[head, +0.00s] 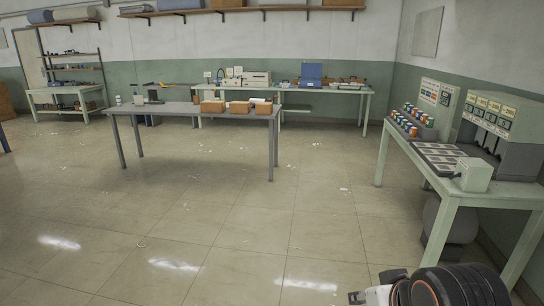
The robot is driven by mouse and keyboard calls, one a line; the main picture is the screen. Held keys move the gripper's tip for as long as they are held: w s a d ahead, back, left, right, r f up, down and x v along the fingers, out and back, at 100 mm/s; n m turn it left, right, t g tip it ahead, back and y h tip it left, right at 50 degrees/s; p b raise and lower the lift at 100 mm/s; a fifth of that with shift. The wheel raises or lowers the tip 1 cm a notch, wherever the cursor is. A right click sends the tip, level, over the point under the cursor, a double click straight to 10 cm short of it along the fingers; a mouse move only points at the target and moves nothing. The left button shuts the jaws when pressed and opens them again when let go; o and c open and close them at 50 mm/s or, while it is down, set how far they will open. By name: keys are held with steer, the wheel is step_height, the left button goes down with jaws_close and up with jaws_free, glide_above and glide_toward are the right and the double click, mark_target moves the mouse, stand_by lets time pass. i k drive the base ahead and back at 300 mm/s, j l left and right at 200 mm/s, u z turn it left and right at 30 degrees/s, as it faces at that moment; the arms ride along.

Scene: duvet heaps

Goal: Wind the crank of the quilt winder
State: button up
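I cannot pick out a quilt winder or a crank for certain in the head view. A grey-green machine (512,150) with a panel of several small labelled windows stands on the pale green bench (512,190) at the right. A small pale box (473,175) sits at that bench's near left edge, with a small dark part at its side too small to make out. A dark rounded part of my arm shows at the bottom right. My gripper cannot be made out there, and no contact with anything shows.
A dark tray (438,157) and a rack of coloured spools (411,122) share the right bench. A grey roll (450,220) lies under it. A grey table (180,108) with cardboard boxes (240,107) stands mid-room. Tiled floor (220,220) between is open, with small white scraps.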

mark_target(253, 101)
steer(key=i+l+z, duration=0.25)
steer(key=i, duration=0.8)
steer(key=i+z, duration=0.25)
steer(key=i, duration=5.05)
steer(key=i+l+u, duration=0.2)
steer(key=i+u, duration=0.25)
steer(key=i, duration=0.2)
steer(key=i+l+u, duration=0.4)
steer(key=i, duration=0.25)
steer(key=i+l+u, duration=0.75)
steer(key=l+u, duration=0.15)
steer(key=i+l+u, duration=0.2)
steer(key=l+u, duration=0.25)
steer(key=l, duration=0.15)
steer(key=i+l+u, duration=0.1)
steer(key=l+u, duration=0.85)
steer(key=l, duration=0.3)
steer(key=k+l+u, duration=0.1)
steer(key=l+u, duration=0.35)
steer(key=l, duration=0.2)
steer(key=i+j, duration=0.45)
steer(key=i+j+u, duration=0.15)
steer(key=i, duration=0.4)
steer(key=i+j+u, duration=0.1)
steer(key=i+j, duration=0.15)
steer(key=i, duration=0.35)
